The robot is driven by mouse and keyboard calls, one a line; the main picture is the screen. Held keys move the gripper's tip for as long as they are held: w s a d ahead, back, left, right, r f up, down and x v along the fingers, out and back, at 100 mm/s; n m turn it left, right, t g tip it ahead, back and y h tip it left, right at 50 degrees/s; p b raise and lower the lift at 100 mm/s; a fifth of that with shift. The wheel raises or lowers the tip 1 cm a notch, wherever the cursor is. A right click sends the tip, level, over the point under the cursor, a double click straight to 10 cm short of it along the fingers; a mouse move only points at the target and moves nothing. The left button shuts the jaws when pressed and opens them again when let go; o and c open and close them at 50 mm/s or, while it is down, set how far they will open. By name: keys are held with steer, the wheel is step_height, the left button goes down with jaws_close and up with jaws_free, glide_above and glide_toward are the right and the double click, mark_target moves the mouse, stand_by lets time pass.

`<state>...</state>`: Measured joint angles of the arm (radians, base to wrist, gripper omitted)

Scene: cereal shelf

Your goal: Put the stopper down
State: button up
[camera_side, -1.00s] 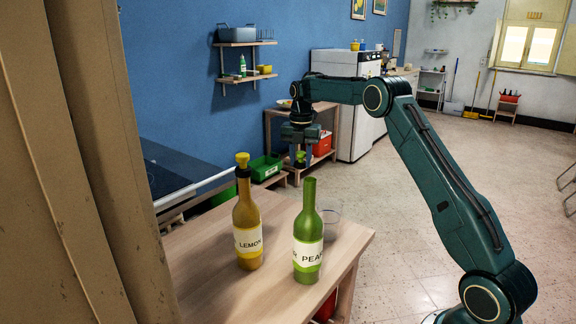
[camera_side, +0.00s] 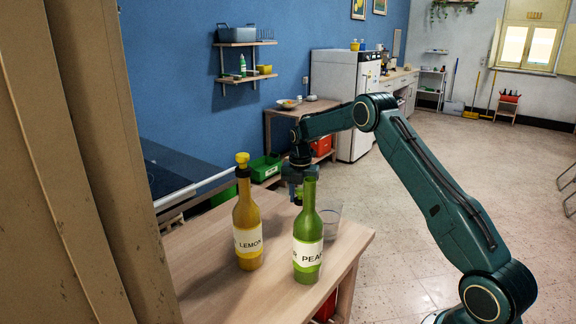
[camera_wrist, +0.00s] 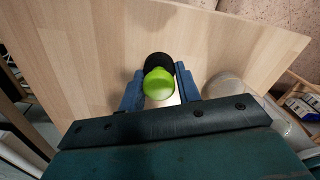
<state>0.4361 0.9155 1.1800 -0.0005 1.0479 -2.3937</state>
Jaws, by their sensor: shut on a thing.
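My gripper (camera_side: 299,186) is low over the table, behind the neck of the green PEAR bottle (camera_side: 308,240) in the side view. In the wrist view its blue fingers (camera_wrist: 160,95) are shut on a green-knobbed stopper (camera_wrist: 159,82) with a dark part beyond the knob. In the side view the bottle neck partly hides the stopper. The PEAR bottle stands upright with an open top. The yellow LEMON bottle (camera_side: 248,225) stands upright to its left, with a yellow stopper (camera_side: 242,160) in its neck. I cannot tell whether the held stopper touches the table.
The wooden table (camera_side: 210,285) has bare room around the bottles. A clear glass (camera_side: 329,222) stands right of the gripper and also shows in the wrist view (camera_wrist: 226,88). A brown panel (camera_side: 70,160) fills the left foreground.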

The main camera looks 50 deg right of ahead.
mark_target(300, 199)
steer(key=shift+f, duration=2.1)
steer(key=shift+f, duration=0.15)
steer(key=o, duration=0.9)
steer(key=shift+o, duration=0.2)
step_height(300, 199, up, 12)
steer(key=shift+r, duration=0.1)
steer(key=shift+r, duration=0.1)
